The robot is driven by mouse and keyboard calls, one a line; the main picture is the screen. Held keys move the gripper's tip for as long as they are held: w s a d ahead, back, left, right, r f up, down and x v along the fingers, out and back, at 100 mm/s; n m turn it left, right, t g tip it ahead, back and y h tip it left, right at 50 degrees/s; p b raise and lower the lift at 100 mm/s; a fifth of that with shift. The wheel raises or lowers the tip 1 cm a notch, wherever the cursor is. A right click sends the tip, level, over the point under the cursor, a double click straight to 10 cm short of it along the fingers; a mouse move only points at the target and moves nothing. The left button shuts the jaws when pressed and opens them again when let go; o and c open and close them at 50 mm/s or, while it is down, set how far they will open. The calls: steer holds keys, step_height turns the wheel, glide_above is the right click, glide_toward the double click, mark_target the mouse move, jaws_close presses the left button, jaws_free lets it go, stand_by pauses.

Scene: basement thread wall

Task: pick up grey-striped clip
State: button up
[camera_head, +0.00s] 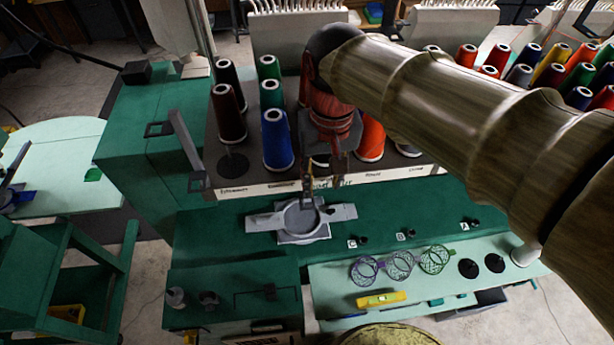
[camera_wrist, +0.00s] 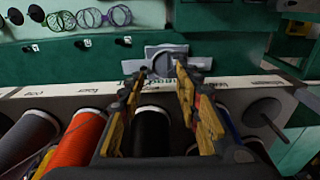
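I cannot make out a grey-striped clip for certain in either view. A grey fixture (camera_head: 342,212) with a round ring and flat side arms sits on the green worktop, just in front of the spool rack; it also shows in the wrist view (camera_wrist: 196,63). My gripper (camera_head: 310,194) points down over the back of this fixture. In the wrist view my gripper (camera_wrist: 158,78) has its two yellow-and-dark fingers well apart, with nothing held between them. Whether the fingertips touch the fixture is unclear. Small grey pieces (camera_head: 176,297) stand at the worktop's front left.
A rack of thread spools (camera_head: 278,139) stands close behind my gripper. Patterned rings (camera_head: 400,265), black discs (camera_head: 494,263) and a yellow level-like bar (camera_head: 381,299) lie on the pale front shelf. Small black pegs (camera_head: 411,234) stand beside letter tags. Green worktop is clear left of the fixture.

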mark_target(305, 196)
steer(key=a+r+p, duration=0.2)
steer(key=shift+a+r, duration=0.3)
steer(key=shift+a+r+g, duration=0.15)
steer(key=shift+a+g, duration=0.15)
steer(key=shift+a, duration=0.15)
steer(key=f, duration=0.4)
steer(key=f+p, duration=0.1)
steer(key=f, duration=0.3)
steer(key=shift+s+d, duration=0.15)
steer(key=shift+d, duration=0.05)
steer(key=shift+r, duration=0.1)
steer(key=shift+c, duration=1.1)
steer(key=c, duration=0.6)
